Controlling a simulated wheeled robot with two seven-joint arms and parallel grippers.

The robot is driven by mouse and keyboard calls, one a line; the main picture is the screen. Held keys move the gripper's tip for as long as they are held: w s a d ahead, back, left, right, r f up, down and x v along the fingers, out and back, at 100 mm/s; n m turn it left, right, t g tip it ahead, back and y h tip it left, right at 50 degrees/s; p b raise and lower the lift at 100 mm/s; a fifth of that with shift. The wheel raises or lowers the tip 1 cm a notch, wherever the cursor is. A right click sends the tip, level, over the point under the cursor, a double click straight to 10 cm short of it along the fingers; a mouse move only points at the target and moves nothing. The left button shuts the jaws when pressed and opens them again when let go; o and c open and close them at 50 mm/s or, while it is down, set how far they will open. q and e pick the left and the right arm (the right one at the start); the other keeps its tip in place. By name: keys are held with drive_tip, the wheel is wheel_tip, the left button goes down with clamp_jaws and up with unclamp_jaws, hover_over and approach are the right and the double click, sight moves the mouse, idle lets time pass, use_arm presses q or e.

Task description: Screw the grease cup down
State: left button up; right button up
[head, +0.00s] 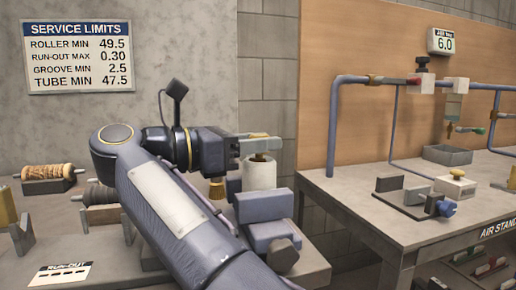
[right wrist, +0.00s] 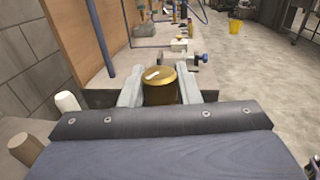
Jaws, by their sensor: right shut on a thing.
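My right gripper (head: 258,145) reaches in from the left over the bench, its two grey fingers shut around the brass grease cup (head: 260,157). In the right wrist view the round top of the cup (right wrist: 160,90), with a small pale mark, sits between both fingertips (right wrist: 160,84). In the head view the cup is right above a pale upright cylinder (head: 260,176); the fingers partly cover it, and I cannot tell how far it is seated. My left gripper is not in view.
Blue-grey vise-like blocks (head: 264,206) stand close in front of the cylinder. Wound spools (head: 48,172) sit on stands at the left. The air stand table (head: 350,215) at the right carries pipes, a grey tray (head: 447,154) and a small clamp (head: 440,207). A gap separates the tables.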

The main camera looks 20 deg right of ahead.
drive_tip(key=shift+f, duration=0.1)
idle(0.4)
drive_tip(key=o, duration=1)
drive_tip(key=shift+c, duration=0.2)
drive_tip(key=s+a+p, duration=0.1)
drive_tip(key=a+p, duration=0.1)
drive_tip(key=a, duration=0.5)
drive_tip(key=shift+a, duration=0.3)
